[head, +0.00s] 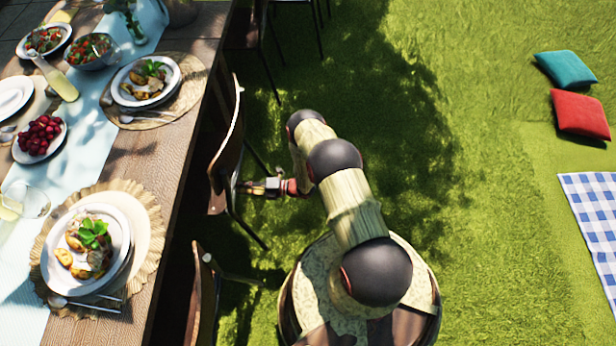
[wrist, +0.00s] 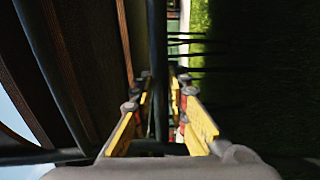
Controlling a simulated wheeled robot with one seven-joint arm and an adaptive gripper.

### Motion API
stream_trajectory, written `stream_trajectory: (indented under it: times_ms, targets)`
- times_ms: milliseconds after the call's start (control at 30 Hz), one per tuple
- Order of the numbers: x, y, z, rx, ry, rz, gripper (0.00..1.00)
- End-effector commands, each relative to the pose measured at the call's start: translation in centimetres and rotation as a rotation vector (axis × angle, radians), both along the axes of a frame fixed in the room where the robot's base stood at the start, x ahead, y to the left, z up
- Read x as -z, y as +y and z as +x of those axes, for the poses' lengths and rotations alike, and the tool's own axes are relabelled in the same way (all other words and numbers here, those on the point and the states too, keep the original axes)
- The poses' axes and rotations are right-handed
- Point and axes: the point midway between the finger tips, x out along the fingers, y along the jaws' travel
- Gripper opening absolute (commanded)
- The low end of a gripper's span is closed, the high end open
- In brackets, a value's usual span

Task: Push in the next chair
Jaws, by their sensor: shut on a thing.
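A chair (head: 228,150) with a curved wooden back and dark metal legs stands at the right side of the long table (head: 178,150), its back facing the grass. My gripper (head: 258,188) reaches it from the right, at its back frame. In the wrist view my gripper (wrist: 162,98) has its yellow-padded fingers on either side of a dark metal bar (wrist: 159,50) of the chair, shut on it. The chair's seat is mostly hidden below its back and the table edge.
Another chair (head: 204,298) stands close below along the same side, and a dark chair (head: 262,40) is farther up. Plates, food and glasses cover the table. Open grass lies to the right, with a teal cushion (head: 565,69), a red cushion (head: 580,114) and a checked blanket (head: 592,205).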

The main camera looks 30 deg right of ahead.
Motion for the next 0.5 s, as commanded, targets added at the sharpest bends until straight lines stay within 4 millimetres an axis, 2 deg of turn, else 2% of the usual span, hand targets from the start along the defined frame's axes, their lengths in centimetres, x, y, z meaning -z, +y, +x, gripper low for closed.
stream_trajectory:
  times_ms: [133, 167, 500]
  targets:
    - [0.39, 0.14, -0.48, -0.002, 0.011, 0.0, 0.0]
    - [0.38, 0.14, -0.48, -0.002, 0.011, 0.0, 0.16]
    - [0.07, 0.03, -0.19, -0.001, 0.004, 0.002, 0.36]
